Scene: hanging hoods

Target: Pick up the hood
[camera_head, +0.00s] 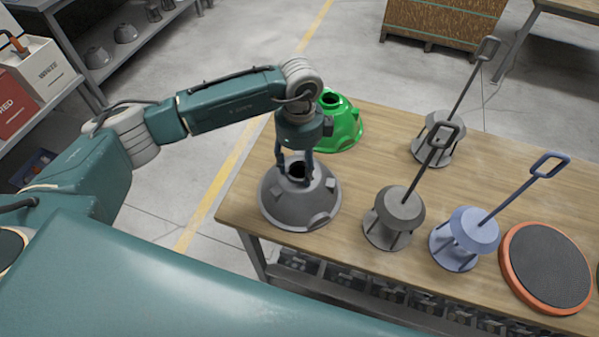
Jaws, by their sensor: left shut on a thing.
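A grey hood (299,206), dome-shaped with a dark hole at its top, sits at the left front corner of the wooden table (375,115). My left gripper (295,176) points down at the top of this hood and is shut on its upper rim. I cannot tell whether the hood is resting on the table or just above it. A green hood (345,128) stands behind it, partly hidden by my left gripper and wrist. My right gripper is not in view.
Several stands with long looped handles, including a grey one (396,216) and a blue one (467,235), stand on the table to the right. An orange-rimmed round pad (548,265) lies at the right. Shelves with white and red bins (40,68) stand at the left.

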